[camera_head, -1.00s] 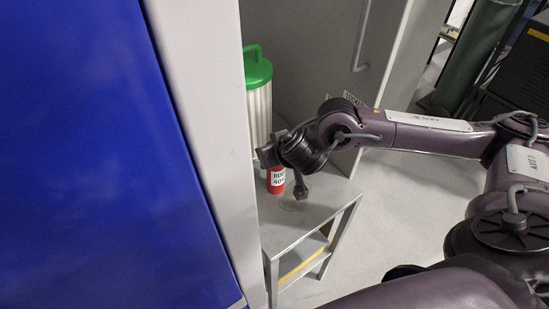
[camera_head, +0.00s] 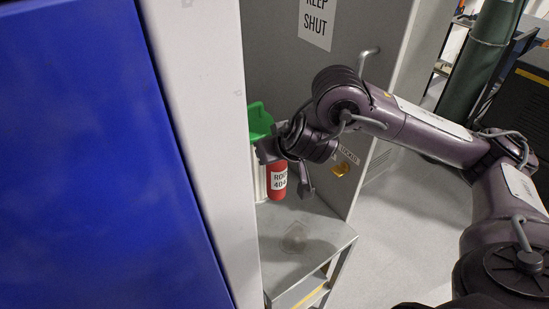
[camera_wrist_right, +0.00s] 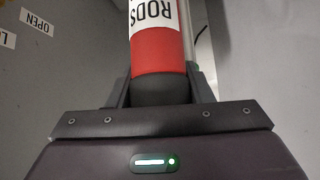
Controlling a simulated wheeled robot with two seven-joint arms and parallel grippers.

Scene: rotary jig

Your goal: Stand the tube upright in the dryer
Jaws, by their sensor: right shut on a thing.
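The tube (camera_head: 278,183) is a red cylinder with a white label, upright in the head view. My right gripper (camera_head: 272,151) is shut on its upper end and appears to hold it above the grey bench. In the right wrist view the tube (camera_wrist_right: 158,50) extends from between the fingers (camera_wrist_right: 160,90), its dark end at the jaws. Behind the tube stands a white ribbed cylinder with a green top (camera_head: 261,122), partly hidden by the tube, gripper and grey post. I cannot tell whether this is the dryer. My left gripper is out of view.
The grey bench (camera_head: 320,250) has bare room in front of the tube. A grey post (camera_head: 205,150) and large blue panel (camera_head: 90,160) block the left. A grey cabinet wall (camera_head: 290,75) with a "KEEP SHUT" sign (camera_head: 319,22) rises behind.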

